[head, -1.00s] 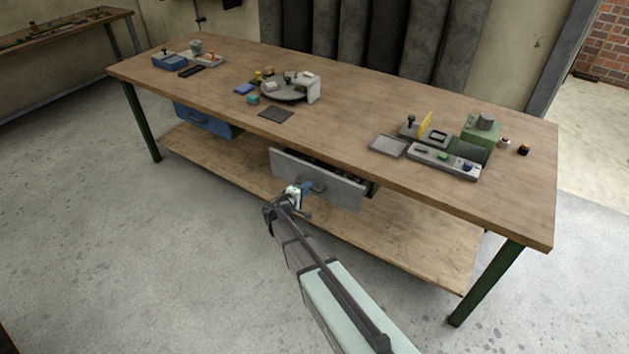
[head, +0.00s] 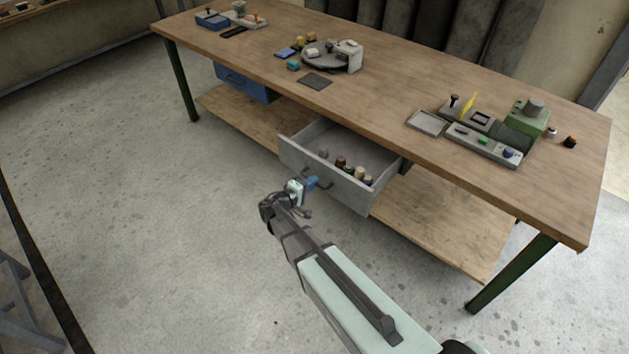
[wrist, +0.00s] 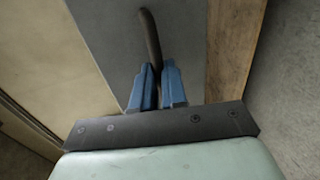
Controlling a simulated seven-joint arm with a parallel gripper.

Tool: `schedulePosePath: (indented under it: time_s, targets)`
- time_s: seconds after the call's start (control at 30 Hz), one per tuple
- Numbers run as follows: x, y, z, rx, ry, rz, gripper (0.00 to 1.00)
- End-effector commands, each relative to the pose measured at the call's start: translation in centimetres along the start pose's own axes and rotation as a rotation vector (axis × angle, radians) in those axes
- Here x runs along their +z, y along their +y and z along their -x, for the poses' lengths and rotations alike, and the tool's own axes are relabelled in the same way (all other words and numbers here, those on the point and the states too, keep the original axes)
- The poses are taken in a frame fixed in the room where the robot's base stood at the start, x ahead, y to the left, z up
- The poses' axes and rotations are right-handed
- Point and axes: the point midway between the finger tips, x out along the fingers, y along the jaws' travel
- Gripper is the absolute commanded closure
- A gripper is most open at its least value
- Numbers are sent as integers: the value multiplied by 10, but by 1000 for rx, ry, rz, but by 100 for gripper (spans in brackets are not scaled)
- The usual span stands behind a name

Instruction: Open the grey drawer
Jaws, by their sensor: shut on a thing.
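The grey drawer (head: 322,179) under the workbench is pulled well out, and its inside shows from above. Several small items, dark, reddish and cream, lie in it. Its dark curved handle (wrist: 150,38) is on the front panel. My gripper (head: 312,183) is at the drawer front. In the wrist view its blue fingers (wrist: 157,85) are shut on the handle, which passes between them. The grey front panel fills the middle of the wrist view behind the fingers.
A blue drawer (head: 243,83) hangs shut further left under the wooden bench top (head: 385,98). A lower wooden shelf (head: 440,225) runs beneath. Green legs stand at the bench ends. Concrete floor (head: 150,220) in front is clear. Trays and fixtures stand on the top.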

Motion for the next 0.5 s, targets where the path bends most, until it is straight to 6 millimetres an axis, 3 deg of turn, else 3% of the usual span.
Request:
schedulePosePath:
  time_s: [0.27, 0.3, 0.5]
  targets:
    - [0, 0, 0, 0, -1, 0, 100]
    - [0, 0, 0, 0, -1, 0, 86]
    - [0, 0, 0, 0, -1, 0, 66]
